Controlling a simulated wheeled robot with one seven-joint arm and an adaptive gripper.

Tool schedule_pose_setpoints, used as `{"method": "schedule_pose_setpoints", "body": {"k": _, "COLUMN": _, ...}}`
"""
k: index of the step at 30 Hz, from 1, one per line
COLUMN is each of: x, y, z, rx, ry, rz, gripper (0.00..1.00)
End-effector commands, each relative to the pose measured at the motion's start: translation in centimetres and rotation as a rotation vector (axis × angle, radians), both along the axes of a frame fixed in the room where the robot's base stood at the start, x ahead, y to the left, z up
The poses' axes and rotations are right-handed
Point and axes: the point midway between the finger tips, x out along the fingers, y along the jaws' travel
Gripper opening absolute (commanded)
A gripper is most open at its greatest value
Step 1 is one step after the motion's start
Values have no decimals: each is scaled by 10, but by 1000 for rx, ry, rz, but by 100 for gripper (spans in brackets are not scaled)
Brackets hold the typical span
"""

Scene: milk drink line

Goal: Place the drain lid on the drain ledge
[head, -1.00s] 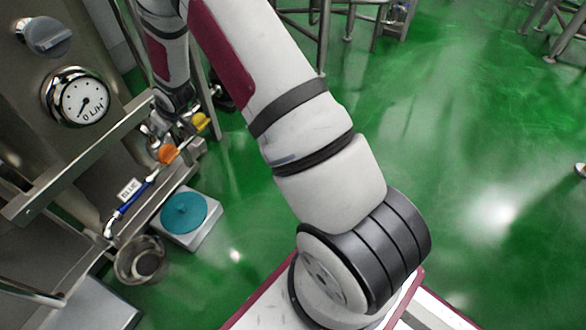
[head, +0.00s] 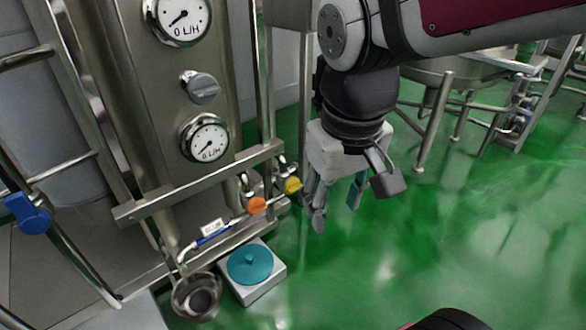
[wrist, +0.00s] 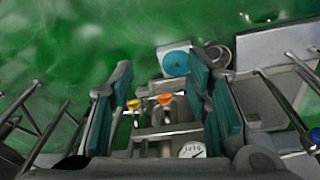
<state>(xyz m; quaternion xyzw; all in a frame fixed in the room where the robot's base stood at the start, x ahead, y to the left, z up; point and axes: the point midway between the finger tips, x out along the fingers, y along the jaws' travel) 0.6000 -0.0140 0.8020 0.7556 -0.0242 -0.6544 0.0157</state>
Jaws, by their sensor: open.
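The drain lid looks to be the teal disc with a small centre knob (head: 250,264), lying flat on a pale square block (head: 262,291) on the floor. The disc also shows in the wrist view (wrist: 175,64). A round metal drain bowl (head: 180,308) with a dark opening sits just left of the block; it also shows in the wrist view (wrist: 229,50). I cannot tell which part is the drain ledge. My gripper (head: 337,206) is open and empty, pointing down, above and to the right of the disc and well apart from it. Its teal-padded fingers frame the wrist view (wrist: 160,85).
A steel unit with gauges (head: 206,139) and a horizontal rail (head: 200,185) stands left of my gripper. Orange (head: 256,205) and yellow (head: 292,186) valve knobs and a blue-handled pipe (head: 213,238) project near the block.

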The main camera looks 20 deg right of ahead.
Motion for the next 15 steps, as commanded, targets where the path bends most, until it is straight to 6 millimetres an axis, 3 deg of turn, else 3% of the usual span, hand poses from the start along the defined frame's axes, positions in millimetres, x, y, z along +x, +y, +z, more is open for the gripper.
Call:
{"method": "schedule_pose_setpoints", "body": {"k": 3, "x": -57, "y": 7, "z": 4, "rx": 24, "ry": 48, "rz": -19, "gripper": 44}}
{"method": "schedule_pose_setpoints", "body": {"k": 6, "x": -93, "y": 11, "z": 3, "rx": 42, "ry": 87, "rz": -29, "gripper": 44}}
{"method": "schedule_pose_setpoints", "body": {"k": 10, "x": -121, "y": 14, "z": 1, "rx": 56, "ry": 122, "rz": -35, "gripper": 44}}
{"method": "schedule_pose_setpoints", "body": {"k": 15, "x": -132, "y": 15, "z": -1, "rx": 61, "ry": 138, "rz": -38, "gripper": 44}}
